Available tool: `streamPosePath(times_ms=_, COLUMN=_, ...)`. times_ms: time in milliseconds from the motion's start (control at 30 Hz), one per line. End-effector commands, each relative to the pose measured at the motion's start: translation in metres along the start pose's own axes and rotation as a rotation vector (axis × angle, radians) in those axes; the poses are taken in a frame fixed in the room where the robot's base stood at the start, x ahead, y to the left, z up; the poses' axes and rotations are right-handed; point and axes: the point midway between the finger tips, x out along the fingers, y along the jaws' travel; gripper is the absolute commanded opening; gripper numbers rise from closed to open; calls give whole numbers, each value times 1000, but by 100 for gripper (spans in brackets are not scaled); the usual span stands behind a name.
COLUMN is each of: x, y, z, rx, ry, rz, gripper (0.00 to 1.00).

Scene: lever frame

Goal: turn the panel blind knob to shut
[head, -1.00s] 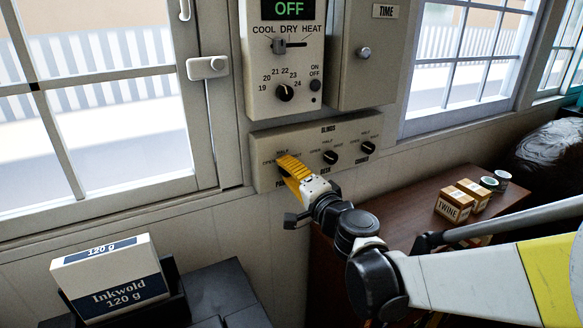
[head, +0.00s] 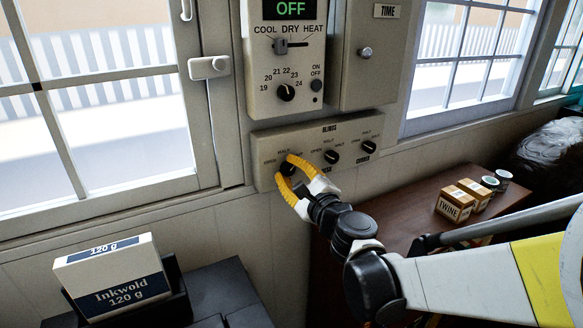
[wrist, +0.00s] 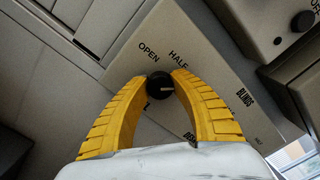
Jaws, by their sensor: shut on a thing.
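The panel blind knob (head: 288,170) is the leftmost of three black knobs on the beige blinds box (head: 262,147). It also shows in the wrist view (wrist: 159,87), between my two yellow fingertips. My gripper (head: 284,167) is shut on this knob, one finger on each side. In the wrist view, the knob's pale mark points to the right, towards the right finger. The OPEN and HALF labels show above the knob; the SHUT label is hidden behind that finger.
The desk knob (head: 331,157) and corner knob (head: 367,147) sit to the right on the same box. A thermostat panel (head: 262,100) is above. A brown table (head: 400,195) with small boxes stands right, and an Inkwold box (head: 115,280) lower left.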

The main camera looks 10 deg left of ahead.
Motion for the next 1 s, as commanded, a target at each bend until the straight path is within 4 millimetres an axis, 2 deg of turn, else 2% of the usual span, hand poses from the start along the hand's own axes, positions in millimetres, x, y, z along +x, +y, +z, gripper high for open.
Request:
streamPosePath(times_ms=400, x=0, y=0, z=0, rx=216, ry=7, rz=-3, gripper=0)
streamPosePath(times_ms=1000, x=0, y=0, z=0, rx=256, ry=8, rz=-3, gripper=0)
